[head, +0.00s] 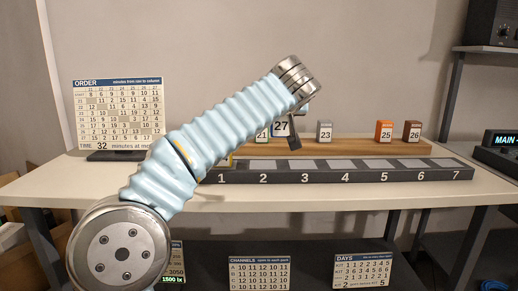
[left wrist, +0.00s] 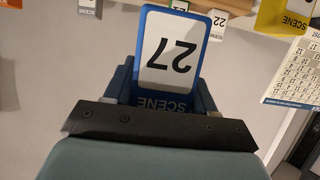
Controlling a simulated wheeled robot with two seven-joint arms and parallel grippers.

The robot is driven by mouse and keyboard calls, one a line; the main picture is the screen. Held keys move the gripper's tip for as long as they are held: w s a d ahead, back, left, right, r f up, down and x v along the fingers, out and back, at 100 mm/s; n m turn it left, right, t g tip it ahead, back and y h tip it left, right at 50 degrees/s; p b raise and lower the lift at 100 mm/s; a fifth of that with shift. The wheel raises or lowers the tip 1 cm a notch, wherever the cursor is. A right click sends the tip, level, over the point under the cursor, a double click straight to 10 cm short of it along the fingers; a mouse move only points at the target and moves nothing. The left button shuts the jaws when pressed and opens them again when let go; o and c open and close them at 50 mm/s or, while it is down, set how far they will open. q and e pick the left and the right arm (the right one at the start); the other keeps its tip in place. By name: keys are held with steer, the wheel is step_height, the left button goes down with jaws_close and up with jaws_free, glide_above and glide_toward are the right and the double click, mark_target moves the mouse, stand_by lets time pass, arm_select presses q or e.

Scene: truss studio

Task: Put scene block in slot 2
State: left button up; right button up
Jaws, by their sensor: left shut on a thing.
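My left gripper (head: 292,128) is shut on a blue-framed scene block marked 27 (head: 281,127), held up in front of the wooden shelf. In the left wrist view the block (left wrist: 172,55) fills the jaws of the gripper (left wrist: 160,95) and its number reads upside down. The dark slot rail (head: 340,177) on the table is numbered 1 to 7. Slot 2 (head: 263,178) lies below and left of the block, and no block shows in it. My left arm covers part of slot 1. My right gripper is not in view.
The wooden shelf (head: 355,148) behind the rail bears blocks 23 (head: 324,132), 25 (head: 384,131) and 26 (head: 412,132), plus a partly hidden block 21 (head: 262,135). An order board (head: 118,113) stands at left. A yellow scene block (left wrist: 285,15) shows in the left wrist view.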

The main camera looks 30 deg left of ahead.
arm_select(q)
steer(key=a+f, duration=0.2)
steer(key=w+a+f, duration=0.1)
steer(key=f, duration=0.1)
steer(key=w+a+f, duration=0.1)
steer(key=a, duration=0.1)
steer(key=shift+w+a+f, duration=0.15)
steer(key=shift+a+f, duration=0.15)
steer(key=shift+f, duration=0.1)
steer(key=shift+w+a+f+b, duration=0.1)
steer(key=shift+a+f+b, duration=0.1)
steer(key=shift+f, duration=0.8)
steer(key=shift+w+a+f+b, duration=0.1)
steer(key=shift+a+f+b, duration=0.1)
steer(key=shift+f, duration=0.75)
steer(key=shift+d, duration=0.1)
steer(key=shift+f, duration=0.15)
steer(key=o, duration=1.1)
steer(key=shift+r, duration=0.25)
steer(key=b+v, duration=0.2)
steer(key=v, duration=1)
